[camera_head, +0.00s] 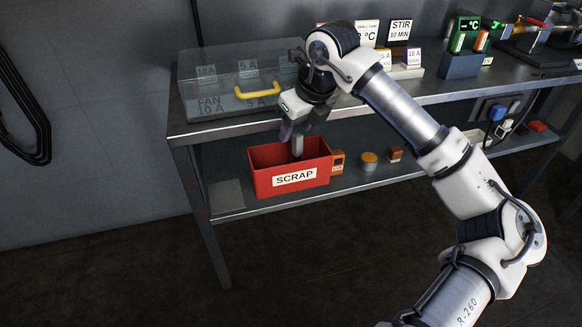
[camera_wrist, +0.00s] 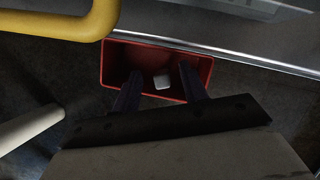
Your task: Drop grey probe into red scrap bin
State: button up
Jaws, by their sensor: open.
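The red scrap bin (camera_head: 255,182), labelled SCRAP, stands on the lower shelf; its open top also shows in the wrist view (camera_wrist: 112,62). My gripper (camera_head: 294,134) points down over the bin, in front of the bench edge. In the wrist view its two dark fingers (camera_wrist: 161,74) are spread apart. The grey probe (camera_head: 297,148) stands upright just below the fingers, with its lower part hidden behind the bin's front wall. In the wrist view its pale end (camera_wrist: 162,81) shows between the fingers, within the bin's opening. I cannot tell whether it is resting or falling.
A clear-lidded case (camera_head: 222,85) with a yellow handle (camera_head: 257,90) sits on the bench top beside my gripper. An orange box (camera_head: 337,161), a round orange-topped item (camera_head: 369,160) and a brown block (camera_head: 395,154) are right of the bin. The metal bench edge runs close by.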

jog(key=p+v, duration=0.2)
jog(key=v, duration=1)
jog(key=shift+r, duration=0.1)
